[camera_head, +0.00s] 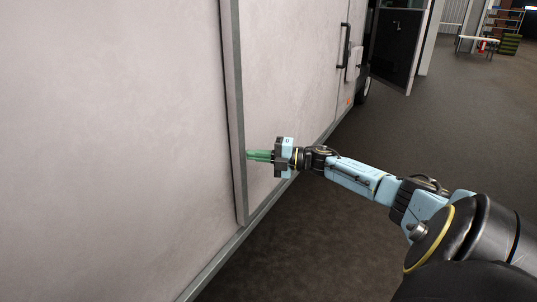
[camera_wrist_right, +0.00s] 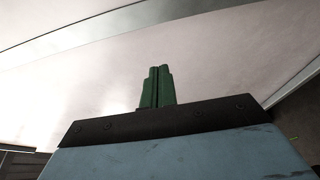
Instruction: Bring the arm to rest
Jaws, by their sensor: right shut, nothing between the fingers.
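My right arm reaches in from the lower right in the head view, stretched toward a large pale vehicle side. My right gripper (camera_head: 250,155) has green fingers and is shut and empty. Its fingertips are at or very near the grey upright edge strip of the panel; I cannot tell if they touch. In the right wrist view the green fingers (camera_wrist_right: 158,80) lie side by side, pressed together, in front of the pale panel. My left gripper is not in view.
The pale vehicle wall (camera_head: 120,120) fills the left, with a grey upright strip (camera_head: 238,110) and a black handle (camera_head: 344,46). A dark open door (camera_head: 397,45) stands beyond. A small table (camera_head: 480,39) is far back right. Dark floor (camera_head: 440,130) on the right is clear.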

